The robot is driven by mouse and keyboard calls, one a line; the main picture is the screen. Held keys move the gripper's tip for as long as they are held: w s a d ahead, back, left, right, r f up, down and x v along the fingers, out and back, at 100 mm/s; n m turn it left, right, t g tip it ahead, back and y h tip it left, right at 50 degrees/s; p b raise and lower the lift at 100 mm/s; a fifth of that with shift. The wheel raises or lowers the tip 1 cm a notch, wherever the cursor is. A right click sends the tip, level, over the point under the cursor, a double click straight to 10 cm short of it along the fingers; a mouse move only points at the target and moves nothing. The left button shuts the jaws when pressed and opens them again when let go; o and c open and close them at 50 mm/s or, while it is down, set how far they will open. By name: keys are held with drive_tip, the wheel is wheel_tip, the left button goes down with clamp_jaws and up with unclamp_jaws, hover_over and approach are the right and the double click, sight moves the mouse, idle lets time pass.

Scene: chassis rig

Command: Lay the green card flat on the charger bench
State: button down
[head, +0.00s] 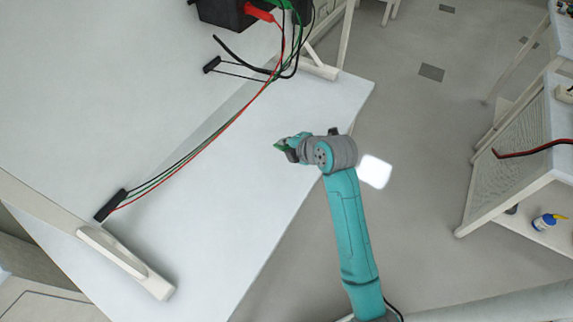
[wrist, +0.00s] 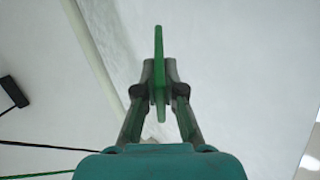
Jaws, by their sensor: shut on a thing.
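My gripper (wrist: 160,88) is shut on the green card (wrist: 158,45) in the wrist view. The card is seen edge-on there, as a thin upright strip between the two fingers. In the head view a small part of the green card (head: 281,145) shows at the tip of my arm, and the fingers are too small to make out clearly. The charger bench (head: 300,205) is the white bench under the card. The gap between card and bench top cannot be told.
A black box (head: 225,12) with a red clamp (head: 260,13) stands at the back. Red, green and black wires run across the bench to a black connector (head: 110,205) at the left. A white frame foot (head: 125,262) rests near the front. The bench top around my gripper is clear.

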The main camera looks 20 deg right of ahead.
drive_tip(key=shift+f, duration=3.5)
drive_tip(key=c, duration=1.5)
unclamp_jaws()
drive_tip(key=shift+o, duration=0.2)
drive_tip(key=shift+s+r, duration=0.1)
drive_tip(key=shift+v, duration=3.9)
